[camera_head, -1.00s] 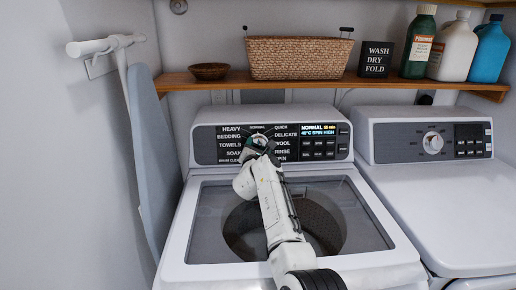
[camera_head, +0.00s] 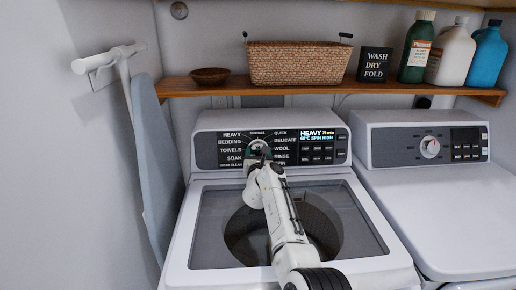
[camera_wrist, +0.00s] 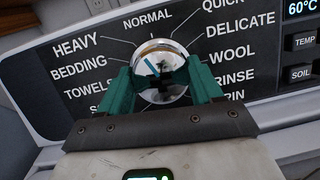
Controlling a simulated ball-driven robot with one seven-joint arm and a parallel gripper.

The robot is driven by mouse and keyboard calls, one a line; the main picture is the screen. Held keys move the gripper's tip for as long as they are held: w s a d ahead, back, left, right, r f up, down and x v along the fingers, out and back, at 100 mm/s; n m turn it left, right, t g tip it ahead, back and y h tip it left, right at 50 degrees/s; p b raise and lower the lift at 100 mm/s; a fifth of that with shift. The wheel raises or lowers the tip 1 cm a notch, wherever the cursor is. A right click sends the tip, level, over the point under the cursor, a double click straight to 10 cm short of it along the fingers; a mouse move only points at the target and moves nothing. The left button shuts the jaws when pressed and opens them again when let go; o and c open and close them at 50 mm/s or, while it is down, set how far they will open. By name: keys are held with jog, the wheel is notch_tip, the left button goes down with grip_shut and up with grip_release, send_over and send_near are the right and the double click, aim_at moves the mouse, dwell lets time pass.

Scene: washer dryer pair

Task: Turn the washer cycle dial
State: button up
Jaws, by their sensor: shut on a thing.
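The washer cycle dial (camera_head: 257,144) is a round chrome knob on the dark control panel of the left machine. In the wrist view the dial (camera_wrist: 158,53) sits between the two green fingers of my gripper (camera_wrist: 160,74), which is shut on its sides. A blue line on the dial face points up and left, toward the HEAVY label. In the head view the panel display (camera_head: 318,136) reads HEAVY. My gripper (camera_head: 256,151) partly covers the dial there, and the dial's lower edge is hidden.
The washer lid (camera_head: 359,216) has a dark window showing the drum. A dryer (camera_head: 431,200) with its own knob stands at the right. A shelf (camera_head: 218,86) above holds a basket (camera_head: 297,63) and bottles. An ironing board (camera_head: 155,165) leans at the left.

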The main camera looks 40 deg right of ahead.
jog(key=n+p, duration=0.1)
jog(key=n, duration=0.1)
jog(key=n+t+y+p, duration=0.1)
jog(key=n, duration=0.1)
jog(key=shift+r+n+y, duration=0.1)
jog(key=shift+n+y, duration=0.2)
jog(key=shift+d+n+t+y+p, duration=0.15)
jog(key=shift+n+y+p, duration=0.25)
jog(key=shift+n, duration=0.75)
jog(key=shift+a+n+t+y+p, duration=0.1)
jog(key=shift+n+t+y+p, duration=0.3)
jog(key=shift+n, duration=0.75)
jog(key=o, duration=1)
jog(key=shift+o, duration=0.2)
jog(key=shift+s, duration=0.1)
